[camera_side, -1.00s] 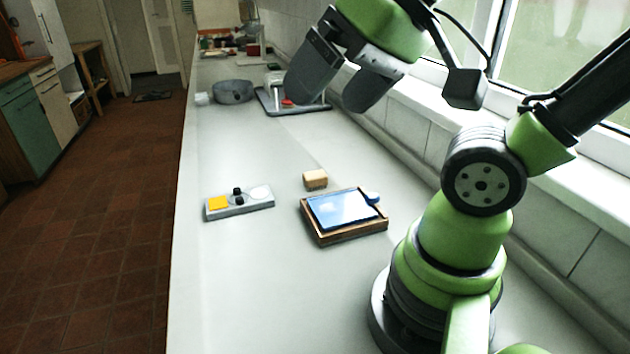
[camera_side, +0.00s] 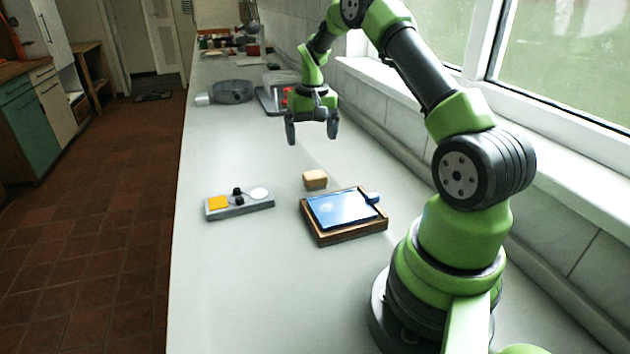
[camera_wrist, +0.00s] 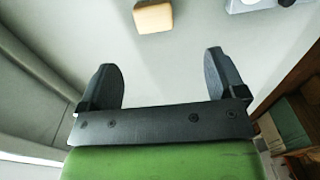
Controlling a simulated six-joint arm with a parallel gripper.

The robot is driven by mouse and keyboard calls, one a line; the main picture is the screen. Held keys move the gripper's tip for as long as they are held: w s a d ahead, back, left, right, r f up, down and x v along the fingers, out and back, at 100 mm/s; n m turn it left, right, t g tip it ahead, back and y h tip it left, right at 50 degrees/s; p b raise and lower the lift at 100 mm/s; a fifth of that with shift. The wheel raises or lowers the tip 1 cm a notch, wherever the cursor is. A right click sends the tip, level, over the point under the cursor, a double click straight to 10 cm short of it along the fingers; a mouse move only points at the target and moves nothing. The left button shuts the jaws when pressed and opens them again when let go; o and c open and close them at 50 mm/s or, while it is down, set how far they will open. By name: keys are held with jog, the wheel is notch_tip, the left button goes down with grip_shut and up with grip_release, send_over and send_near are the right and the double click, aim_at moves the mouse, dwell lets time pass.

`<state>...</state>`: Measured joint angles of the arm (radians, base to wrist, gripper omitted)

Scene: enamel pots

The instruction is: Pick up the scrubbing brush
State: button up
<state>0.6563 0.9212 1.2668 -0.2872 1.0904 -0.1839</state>
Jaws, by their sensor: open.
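A small tan block (camera_side: 315,179) lies on the light worktop behind a wooden tray. It looks like the scrubbing brush, though I cannot make out bristles. In the wrist view the block (camera_wrist: 153,16) is at the top edge, partly cut off, beyond my fingertips. My gripper (camera_side: 311,134) hangs above the worktop with its fingers pointing down, farther back than the block in the side view. It is open and empty, with a wide gap between the fingers, as the wrist view also shows (camera_wrist: 162,66). The gripper and the block are apart.
A wooden tray (camera_side: 345,237) holding a blue flat piece (camera_side: 342,209) is just in front of the block. A grey holder (camera_side: 240,209) with a yellow square is left. A grey bowl (camera_side: 232,91) stands farther back. The tiled wall and window are right.

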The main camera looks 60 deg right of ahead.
send_over(315, 174)
notch_tip(315, 174, down, 6)
jog(key=shift+d+r, duration=0.1)
jog(key=shift+d, duration=0.05)
jog(key=f, duration=0.5)
jog(key=shift+a+f, duration=0.2)
jog(key=shift+f, duration=0.2)
jog(key=shift+c, duration=0.2)
jog(key=c, duration=1)
jog(key=shift+r, duration=0.1)
jog(key=shift+c, duration=0.2)
notch_tip(315, 174, up, 10)
jog(key=shift+f, duration=0.1)
